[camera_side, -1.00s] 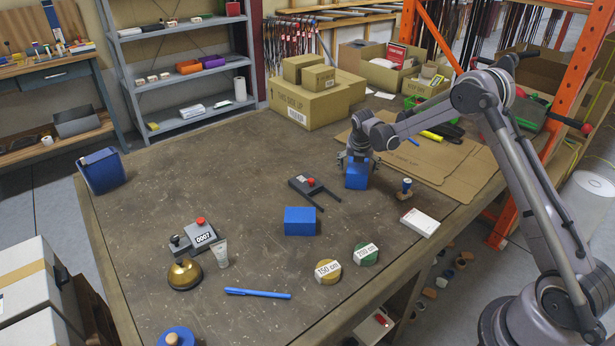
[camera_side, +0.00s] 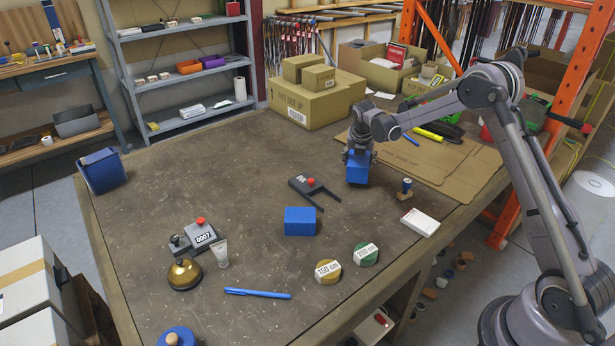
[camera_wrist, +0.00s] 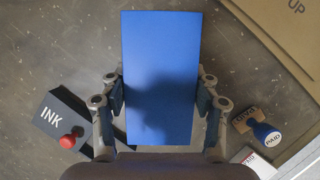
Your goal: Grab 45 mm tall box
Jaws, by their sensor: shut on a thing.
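My gripper (camera_side: 358,157) is shut on a blue box (camera_side: 357,172), with a finger on either side of it. The box hangs below the gripper near the edge of the cardboard; I cannot tell for sure how far it is above the table. The wrist view shows the long blue top of the held box (camera_wrist: 160,60) between the fingers of my gripper (camera_wrist: 160,98). A second blue box (camera_side: 300,221) lies on the table to the left and nearer the camera. I cannot tell either box's height in millimetres.
A black ink pad with a red knob (camera_side: 311,183) lies left of the held box. A stamp (camera_side: 405,189) and a white box (camera_side: 420,223) stand to the right. Flat cardboard (camera_side: 440,160) lies behind. Bare table (camera_side: 200,150) spreads to the left.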

